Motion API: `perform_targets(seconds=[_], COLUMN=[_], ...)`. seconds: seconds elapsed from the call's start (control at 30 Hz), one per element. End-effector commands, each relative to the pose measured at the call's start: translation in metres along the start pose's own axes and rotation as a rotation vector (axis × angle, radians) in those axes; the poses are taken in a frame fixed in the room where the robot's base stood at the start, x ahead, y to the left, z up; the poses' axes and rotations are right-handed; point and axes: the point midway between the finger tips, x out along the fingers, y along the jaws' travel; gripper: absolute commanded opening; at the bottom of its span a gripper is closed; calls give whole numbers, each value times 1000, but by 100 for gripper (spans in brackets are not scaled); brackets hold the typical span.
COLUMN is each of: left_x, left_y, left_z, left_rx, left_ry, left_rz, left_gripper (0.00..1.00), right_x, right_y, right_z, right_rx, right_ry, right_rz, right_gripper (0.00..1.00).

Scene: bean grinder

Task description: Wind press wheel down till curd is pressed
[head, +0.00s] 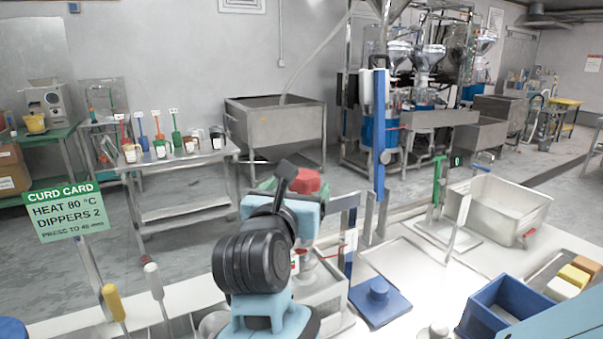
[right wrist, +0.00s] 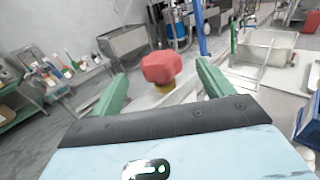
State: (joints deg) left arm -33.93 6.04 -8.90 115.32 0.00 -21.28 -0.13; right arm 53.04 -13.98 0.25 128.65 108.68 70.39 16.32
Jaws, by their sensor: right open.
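The red press wheel (head: 307,181) shows in the head view just beyond my right gripper (head: 285,185), partly hidden by it. In the right wrist view the wheel (right wrist: 163,67) is a faceted red knob on a short yellowish stem. It appears between the two green fingertips of my right gripper (right wrist: 162,72), with visible room on both sides. The gripper is open; I cannot tell how far ahead the wheel is. The curd and most of the press below the wheel are hidden by my arm. My left gripper is not in view.
A green curd card (head: 66,211) reads heat 80 °C, dippers 2 and a "press to" line in mm. A blue bin (head: 505,306) and metal tray (head: 500,212) are farther right.

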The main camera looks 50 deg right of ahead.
Motion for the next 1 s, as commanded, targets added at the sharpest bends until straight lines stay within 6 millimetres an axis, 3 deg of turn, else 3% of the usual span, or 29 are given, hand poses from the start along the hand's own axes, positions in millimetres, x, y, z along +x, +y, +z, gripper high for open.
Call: perform_targets(seconds=[0.43,0.87,1.0], left_x=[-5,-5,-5], left_y=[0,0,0], left_z=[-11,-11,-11], left_rx=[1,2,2], left_ry=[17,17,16], left_rz=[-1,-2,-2], left_gripper=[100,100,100], right_x=[61,71,70], right_y=[0,0,0], right_z=[2,0,0], right_rx=[-1,1,1], right_ry=[-2,0,0], right_rz=[-2,0,0], right_gripper=[80,80,62])
